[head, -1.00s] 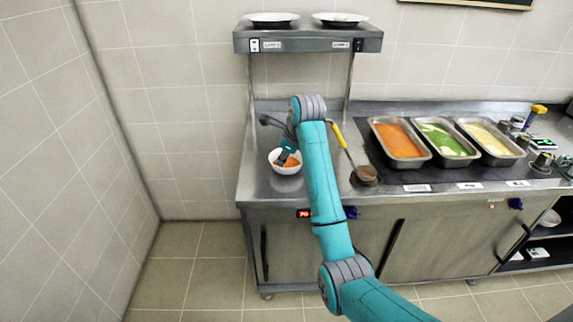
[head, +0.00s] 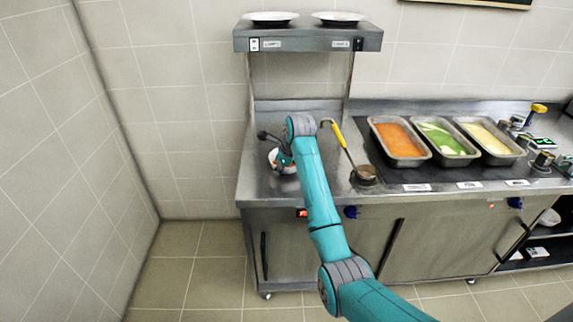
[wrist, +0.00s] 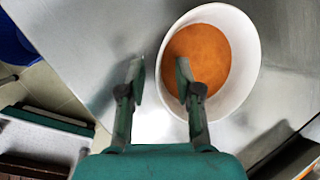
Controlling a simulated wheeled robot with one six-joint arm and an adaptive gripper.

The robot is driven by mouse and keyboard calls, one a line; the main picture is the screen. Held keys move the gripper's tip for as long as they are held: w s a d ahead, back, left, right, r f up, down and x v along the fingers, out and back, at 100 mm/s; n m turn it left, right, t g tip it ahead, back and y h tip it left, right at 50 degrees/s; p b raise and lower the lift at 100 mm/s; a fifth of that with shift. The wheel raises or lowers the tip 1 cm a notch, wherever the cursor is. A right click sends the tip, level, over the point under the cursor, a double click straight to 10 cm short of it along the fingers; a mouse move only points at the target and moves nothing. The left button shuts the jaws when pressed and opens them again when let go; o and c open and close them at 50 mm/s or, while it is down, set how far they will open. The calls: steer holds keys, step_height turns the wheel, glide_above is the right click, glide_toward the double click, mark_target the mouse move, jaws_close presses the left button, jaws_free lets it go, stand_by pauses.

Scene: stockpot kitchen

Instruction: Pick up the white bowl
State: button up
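The white bowl (wrist: 247,62) holds an orange filling (wrist: 200,55) and sits on the steel counter. In the head view the bowl (head: 289,170) is on the left part of the counter, partly hidden by my gripper (head: 281,160). In the wrist view my gripper (wrist: 159,76) is open, its two fingers apart. The right finger reaches over the inside of the bowl and the left finger is outside it, with the bowl's near-left wall between them. I cannot tell whether either finger touches the bowl.
A ladle with a yellow handle (head: 343,144) lies right of the bowl. Trays of orange (head: 399,162), green and pale yellow food stand farther right. A shelf (head: 308,41) with two plates hangs above the counter. Bare counter lies left of the bowl.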

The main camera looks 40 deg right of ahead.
jaws_close()
steer(key=shift+r, duration=0.1)
